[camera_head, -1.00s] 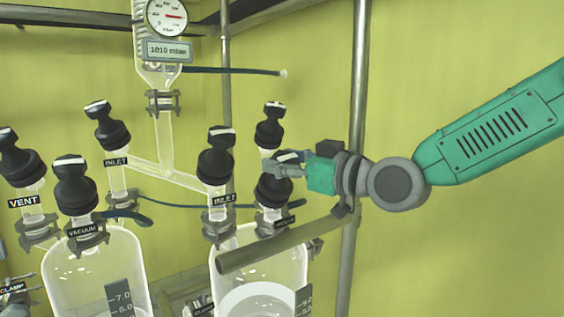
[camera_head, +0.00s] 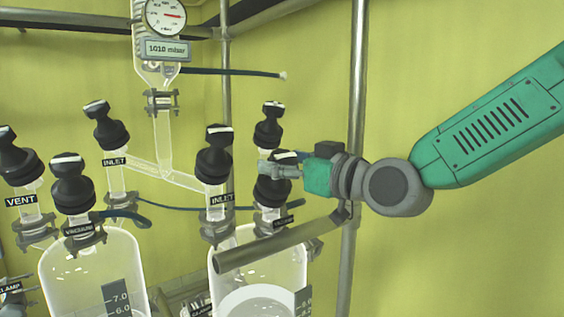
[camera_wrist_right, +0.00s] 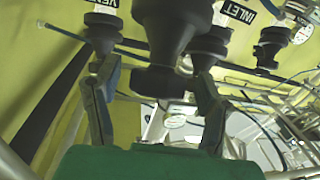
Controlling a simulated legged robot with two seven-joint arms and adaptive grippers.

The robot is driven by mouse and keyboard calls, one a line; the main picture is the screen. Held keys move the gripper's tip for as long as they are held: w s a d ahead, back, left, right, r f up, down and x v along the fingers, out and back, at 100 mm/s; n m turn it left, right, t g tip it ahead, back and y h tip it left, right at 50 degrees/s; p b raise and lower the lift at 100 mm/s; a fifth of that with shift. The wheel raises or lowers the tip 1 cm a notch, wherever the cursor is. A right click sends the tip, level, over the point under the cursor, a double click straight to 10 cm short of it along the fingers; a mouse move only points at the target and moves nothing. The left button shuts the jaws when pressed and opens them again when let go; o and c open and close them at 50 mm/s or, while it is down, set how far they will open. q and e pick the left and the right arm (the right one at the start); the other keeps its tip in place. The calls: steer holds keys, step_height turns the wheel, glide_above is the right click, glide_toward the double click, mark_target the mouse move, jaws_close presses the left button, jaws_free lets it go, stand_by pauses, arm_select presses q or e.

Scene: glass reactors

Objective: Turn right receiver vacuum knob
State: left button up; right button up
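The right receiver's vacuum knob (camera_head: 273,191) is black with a pale mark on top, above a small dark label too blurred to read fully. My right gripper (camera_head: 274,169) comes in from the right at the knob's upper part and partly covers it. In the right wrist view, a black knob (camera_wrist_right: 172,35) hangs between the spread fingers of my right gripper (camera_wrist_right: 156,105). The fingers are open, one on each side of it; I see no clear contact. My left gripper is not in view.
Another black knob (camera_head: 268,128) stands just behind, and the right INLET knob (camera_head: 213,157) stands to the left. A grey horizontal bar (camera_head: 270,246) runs below my gripper. A vertical pole (camera_head: 357,110) stands behind my wrist.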

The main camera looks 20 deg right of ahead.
steer(key=shift+d, duration=0.2)
steer(key=v, duration=1.2)
steer(key=shift+a, duration=0.2)
